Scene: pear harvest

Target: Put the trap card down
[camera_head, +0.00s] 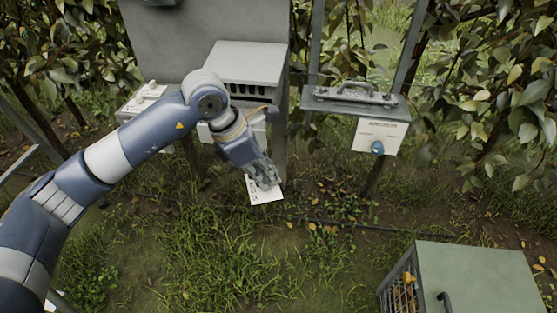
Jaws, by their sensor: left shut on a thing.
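The trap card (264,194) is a small white card with dark marks. My left gripper (263,181) is shut on it and holds it by its upper part. The card seems to hang tilted over the grass, in front of the grey cabinet; its height above the ground I cannot tell. The gripper's fingers cover part of the card. My right gripper is not in view.
A grey cabinet (247,62) with a vented front stands behind my left arm. A metal shelf (330,106) carries a handled tool, with a white panel (380,136) and blue knob below. A green-topped crate (475,275) stands at lower right. Leafy trees line the back.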

